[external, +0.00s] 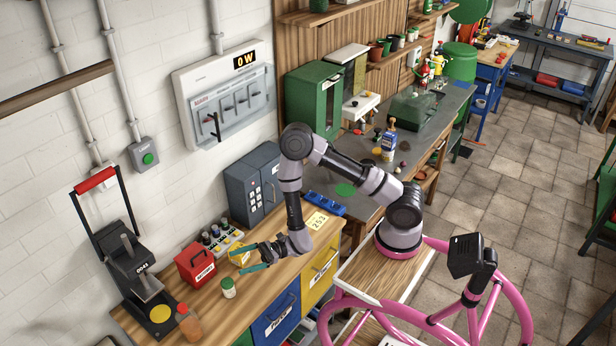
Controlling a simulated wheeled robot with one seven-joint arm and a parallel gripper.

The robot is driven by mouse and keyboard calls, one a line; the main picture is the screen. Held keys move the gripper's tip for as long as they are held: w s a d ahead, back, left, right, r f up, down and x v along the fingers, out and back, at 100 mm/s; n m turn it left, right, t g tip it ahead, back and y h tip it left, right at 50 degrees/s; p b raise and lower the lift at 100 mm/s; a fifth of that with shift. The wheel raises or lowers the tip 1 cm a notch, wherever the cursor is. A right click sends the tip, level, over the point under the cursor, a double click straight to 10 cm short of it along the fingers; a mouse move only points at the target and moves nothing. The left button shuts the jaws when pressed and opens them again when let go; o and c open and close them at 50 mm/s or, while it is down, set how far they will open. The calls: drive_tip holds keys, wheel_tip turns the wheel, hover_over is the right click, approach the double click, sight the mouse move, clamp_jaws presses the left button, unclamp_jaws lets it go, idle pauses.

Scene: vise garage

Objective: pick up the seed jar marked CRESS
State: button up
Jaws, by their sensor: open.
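A small jar (228,288) with a green lid and a pale label stands upright on the wooden bench top, near its front edge. Its label is too small to read, so I cannot tell whether it says CRESS. My gripper (240,261) is open, its two teal fingers pointing left over the bench. The fingers are just behind and to the right of the jar, apart from it in the picture. A yellow box (238,256) is behind the fingers and partly hidden by them. I see nothing held between the fingers.
A red box (195,264) stands left of the jar. An orange-brown bottle (189,323) and a black press (138,275) stand further left. A rack of small bottles (220,240) and a grey safe (252,184) are behind. Bare wood lies right of the jar.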

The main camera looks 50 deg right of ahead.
sight(228, 288)
drive_tip(key=f+m+t+h, duration=0.1)
drive_tip(key=f, duration=0.2)
drive_tip(key=f+m+t+h, duration=0.1)
drive_tip(key=f, duration=0.2)
drive_tip(key=d+f+m+t+h, duration=0.1)
drive_tip(key=f+m+h, duration=0.1)
drive_tip(key=f, duration=0.2)
drive_tip(key=shift+w+d, duration=0.1)
drive_tip(key=shift+w, duration=0.1)
drive_tip(key=shift+t, duration=0.3)
drive_tip(key=x, duration=0.4)
drive_tip(key=shift+w+a+f, duration=0.15)
drive_tip(key=shift+w+a, duration=0.05)
drive_tip(key=shift+f+x, duration=0.15)
drive_tip(key=shift+x, duration=1.35)
drive_tip(key=shift+f+x, duration=0.1)
drive_tip(key=shift+x, duration=1.4)
drive_tip(key=shift+s+a, duration=0.1)
drive_tip(key=shift+s, duration=0.05)
clamp_jaws()
